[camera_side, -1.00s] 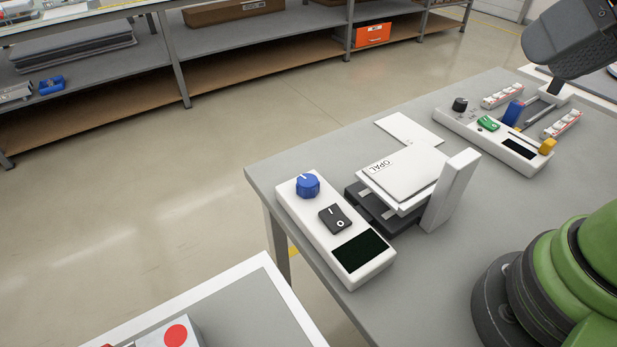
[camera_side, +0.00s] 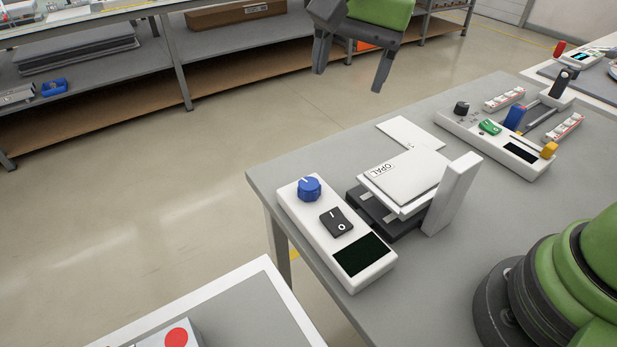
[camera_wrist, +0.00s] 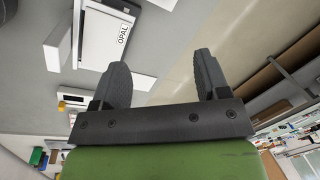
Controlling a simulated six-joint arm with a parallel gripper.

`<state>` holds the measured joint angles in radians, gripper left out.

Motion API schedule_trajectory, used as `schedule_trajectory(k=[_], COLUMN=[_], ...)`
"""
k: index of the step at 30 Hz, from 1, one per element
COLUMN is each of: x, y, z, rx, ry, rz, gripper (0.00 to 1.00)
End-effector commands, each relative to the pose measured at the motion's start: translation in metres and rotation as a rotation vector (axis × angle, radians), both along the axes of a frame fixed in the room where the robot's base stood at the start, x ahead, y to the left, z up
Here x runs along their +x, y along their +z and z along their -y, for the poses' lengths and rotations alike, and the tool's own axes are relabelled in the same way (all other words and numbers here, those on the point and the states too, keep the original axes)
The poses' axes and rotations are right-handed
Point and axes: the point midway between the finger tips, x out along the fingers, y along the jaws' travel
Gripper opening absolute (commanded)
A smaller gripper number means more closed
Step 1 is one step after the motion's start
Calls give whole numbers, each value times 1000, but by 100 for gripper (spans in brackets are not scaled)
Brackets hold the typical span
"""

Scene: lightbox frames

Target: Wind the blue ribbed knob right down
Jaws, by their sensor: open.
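The blue ribbed knob (camera_side: 309,188) stands on the far end of a white control box (camera_side: 313,239) near the table's left corner. A white line marks its top. The box also has a black rocker switch (camera_side: 337,222) and a dark screen (camera_side: 362,254). My gripper (camera_side: 348,80) is at the top of the side view, open and empty, well above the table and apart from the knob. In the wrist view my gripper's two fingers (camera_wrist: 163,75) stand wide apart with nothing between them. The knob is not in the wrist view.
A white plate device marked OPAL (camera_side: 403,178) stands right of the control box, with an upright white block (camera_side: 453,193) beside it. A second white panel (camera_side: 494,144) with a green switch lies behind it. A flat white card (camera_side: 410,133) lies near the table's far edge.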

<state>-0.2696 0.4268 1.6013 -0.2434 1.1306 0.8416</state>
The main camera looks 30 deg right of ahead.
Motion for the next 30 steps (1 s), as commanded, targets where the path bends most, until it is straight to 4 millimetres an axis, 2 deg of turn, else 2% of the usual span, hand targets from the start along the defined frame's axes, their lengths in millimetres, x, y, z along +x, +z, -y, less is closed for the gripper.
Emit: schedule_trajectory(k=[1, 3, 6, 9, 17, 24, 30], x=[10, 20, 29, 33, 34, 32, 31], y=[-20, -44, -73, -93, -119, -163, -193], z=[-9, -20, -32, -39, -43, -42, -41], rx=[-16, -35, -62, -82, -98, -100, -97], ry=[-32, -85, -149, -194, -227, -226, -226], rz=[-43, -85, -130, -158, -176, -177, -174], gripper=[68, 68, 68, 68, 68, 68, 68])
